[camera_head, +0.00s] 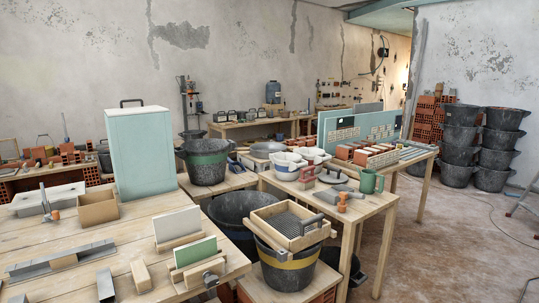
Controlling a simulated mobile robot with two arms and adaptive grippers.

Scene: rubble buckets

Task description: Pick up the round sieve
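I cannot clearly make out a round sieve. A round, shallow grey thing (268,147) lies on the far end of the middle table, behind the white bowls; it is too small to tell whether it is a sieve. A square, wood-framed sieve with dark mesh (287,223) rests tilted on a black bucket with a yellow band (287,268). A dark disc with a raised handle (334,177) lies on the middle table. Neither of my grippers shows in this view.
A wooden table (125,226) fills the left front, with a pale green case (138,152) on it. The middle table holds white bowls (287,165), a green mug (371,181) and bricks (367,155). Stacked black buckets (460,145) stand at right. The right floor is mostly clear.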

